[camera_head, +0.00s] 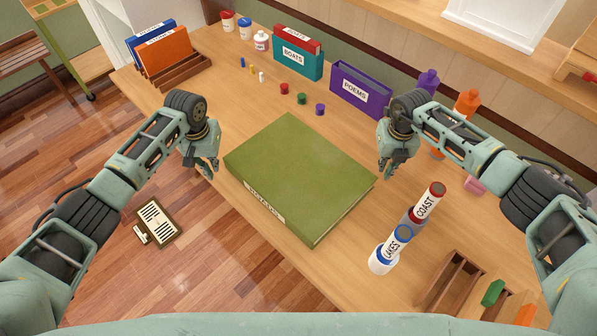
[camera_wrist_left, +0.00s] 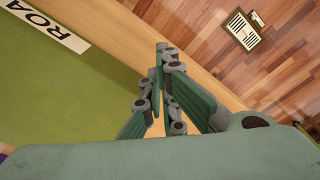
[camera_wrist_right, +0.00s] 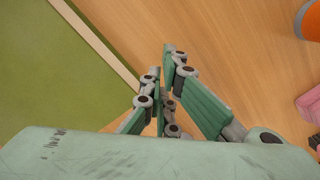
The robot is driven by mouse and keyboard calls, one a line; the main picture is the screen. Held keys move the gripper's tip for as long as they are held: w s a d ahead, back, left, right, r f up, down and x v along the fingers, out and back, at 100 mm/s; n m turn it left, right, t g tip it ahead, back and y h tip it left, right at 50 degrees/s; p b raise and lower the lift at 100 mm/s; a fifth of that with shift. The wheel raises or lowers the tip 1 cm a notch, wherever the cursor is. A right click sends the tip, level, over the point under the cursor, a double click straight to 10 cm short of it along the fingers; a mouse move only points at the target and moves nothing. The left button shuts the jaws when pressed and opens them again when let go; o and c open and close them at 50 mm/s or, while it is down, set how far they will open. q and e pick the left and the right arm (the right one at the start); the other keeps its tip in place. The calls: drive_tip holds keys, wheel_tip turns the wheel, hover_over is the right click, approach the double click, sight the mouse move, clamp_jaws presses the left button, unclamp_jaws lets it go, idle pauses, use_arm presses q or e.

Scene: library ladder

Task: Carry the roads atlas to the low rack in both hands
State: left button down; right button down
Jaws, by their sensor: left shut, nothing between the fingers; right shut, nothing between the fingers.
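The roads atlas (camera_head: 300,170) is a large green book lying flat on the wooden table, its white label along the near-left side. It also fills the left of the left wrist view (camera_wrist_left: 50,110) and a corner of the right wrist view (camera_wrist_right: 45,70). My left gripper (camera_head: 208,172) is shut and empty just off the atlas's left corner, by the table edge. My right gripper (camera_head: 386,170) is shut and empty just off its right corner. Neither visibly touches the atlas. A slatted wooden rack or bench (camera_head: 18,50) stands at far left; I cannot tell whether it is the low rack.
A wooden book rack (camera_head: 180,75) stands on the table's back left. The BOATS box (camera_head: 292,62) and POEMS box (camera_head: 358,90) stand behind the atlas. The LAKES tube (camera_head: 390,248) and COAST tube (camera_head: 425,205) stand close at right. A small board (camera_head: 156,222) lies on the floor.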

use_arm(q)
drive_tip(key=shift+f, duration=0.65)
use_arm(e)
drive_tip(key=shift+f, duration=0.65)
use_arm(q)
drive_tip(key=shift+w+d, duration=0.1)
drive_tip(key=shift+d, duration=0.2)
use_arm(e)
drive_tip(key=shift+w+a, duration=0.1)
drive_tip(key=shift+a, duration=0.3)
use_arm(q)
drive_tip(key=shift+d, duration=0.4)
use_arm(e)
drive_tip(key=shift+a, duration=0.35)
